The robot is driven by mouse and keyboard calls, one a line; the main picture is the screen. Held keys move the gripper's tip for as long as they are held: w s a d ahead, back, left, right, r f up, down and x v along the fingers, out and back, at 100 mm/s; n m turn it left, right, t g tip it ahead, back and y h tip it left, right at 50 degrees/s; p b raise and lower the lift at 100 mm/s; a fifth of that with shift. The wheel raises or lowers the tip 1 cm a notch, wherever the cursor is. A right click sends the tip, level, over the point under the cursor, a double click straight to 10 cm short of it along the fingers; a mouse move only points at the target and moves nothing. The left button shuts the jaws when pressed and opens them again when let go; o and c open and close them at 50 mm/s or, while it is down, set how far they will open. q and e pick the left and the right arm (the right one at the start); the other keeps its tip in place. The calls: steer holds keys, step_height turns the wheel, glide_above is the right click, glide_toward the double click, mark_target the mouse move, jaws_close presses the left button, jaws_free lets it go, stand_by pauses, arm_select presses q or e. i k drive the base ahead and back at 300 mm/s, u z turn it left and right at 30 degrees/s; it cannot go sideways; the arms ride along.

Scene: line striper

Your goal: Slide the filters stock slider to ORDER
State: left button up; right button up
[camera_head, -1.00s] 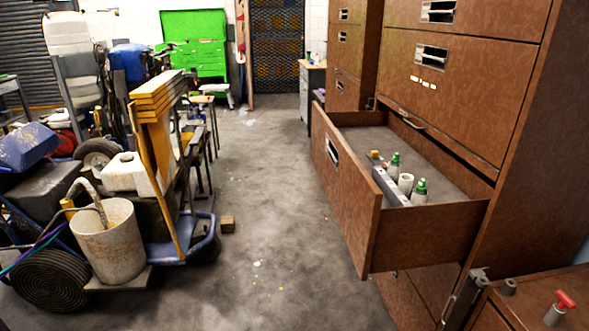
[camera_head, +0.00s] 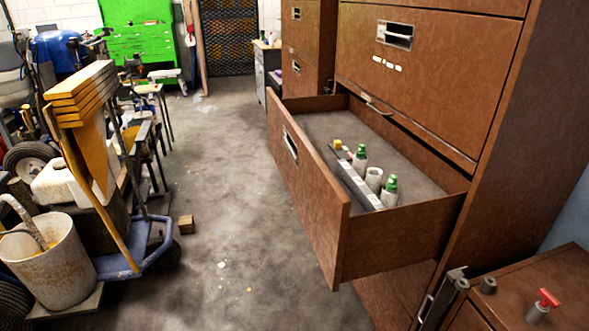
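I cannot make out a slider marked for filters or the word ORDER in this view. An open brown drawer (camera_head: 310,205) juts out of the tall brown cabinet (camera_head: 440,85). Inside it are a grey metal bar (camera_head: 354,178), two green-topped bottles (camera_head: 390,191), a pale cylinder (camera_head: 374,178) and a small yellow piece (camera_head: 337,144). The closed drawer above has a metal handle (camera_head: 394,35) and small white marks (camera_head: 387,64), too small to read.
A low brown cabinet (camera_head: 525,290) at the lower right carries a red-handled part (camera_head: 543,303); a metal fitting (camera_head: 440,298) stands beside it. A loaded cart (camera_head: 135,258) with a white bucket (camera_head: 47,262) is at left. The floor (camera_head: 235,235) between is mostly clear.

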mark_target(337, 145)
steer(key=k, duration=1.25)
steer(key=u, duration=1)
steer(key=i, duration=2.35)
steer(key=z, duration=0.35)
steer(key=i, duration=1.25)
steer(key=z, duration=1.3)
